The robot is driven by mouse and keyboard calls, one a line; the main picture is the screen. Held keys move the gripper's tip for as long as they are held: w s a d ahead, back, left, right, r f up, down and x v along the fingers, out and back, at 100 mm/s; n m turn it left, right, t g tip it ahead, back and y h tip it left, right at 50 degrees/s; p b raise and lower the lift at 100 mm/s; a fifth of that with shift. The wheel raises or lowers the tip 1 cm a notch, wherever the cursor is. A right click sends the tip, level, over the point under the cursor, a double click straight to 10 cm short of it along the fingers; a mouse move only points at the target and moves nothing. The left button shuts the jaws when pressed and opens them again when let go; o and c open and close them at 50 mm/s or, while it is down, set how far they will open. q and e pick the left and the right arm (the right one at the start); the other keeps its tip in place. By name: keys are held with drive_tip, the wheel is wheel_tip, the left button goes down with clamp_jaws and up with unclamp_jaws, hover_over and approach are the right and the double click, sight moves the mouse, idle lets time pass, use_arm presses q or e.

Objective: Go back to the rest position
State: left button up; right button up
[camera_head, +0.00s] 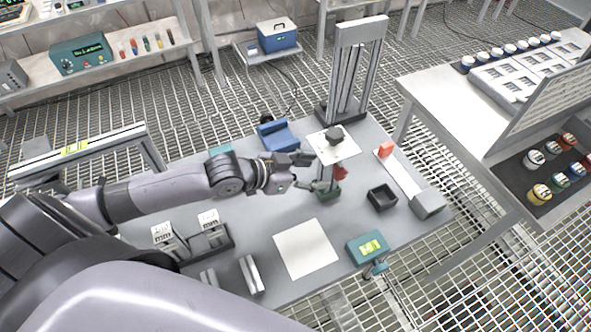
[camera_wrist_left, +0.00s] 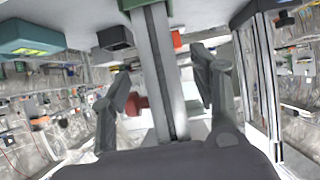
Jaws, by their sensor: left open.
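My left arm (camera_head: 150,192) reaches in from the left over the grey table. Its gripper (camera_head: 318,172) is open beside a small stand with a green base (camera_head: 328,194), a white plate with a black knob (camera_head: 334,133) on top and a red knob (camera_head: 341,172) on its side. In the left wrist view, the fingers (camera_wrist_left: 163,85) lie on either side of the grey post (camera_wrist_left: 160,60). The red knob (camera_wrist_left: 136,105) shows between the left finger and the post. I cannot tell whether a finger touches the post. My right gripper is not in view.
A tall metal frame (camera_head: 352,75) stands behind the stand. A blue cradle (camera_head: 278,136), black tray (camera_head: 382,197), white sheet (camera_head: 306,249), and green display box (camera_head: 368,247) are on the table. Another workbench (camera_head: 450,95) stands at right.

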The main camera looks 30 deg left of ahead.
use_arm(q)
drive_tip(key=v, duration=0.6)
drive_tip(key=shift+s+a+r, duration=0.15)
drive_tip(key=shift+s+r, duration=0.1)
drive_tip(key=shift+s, duration=0.05)
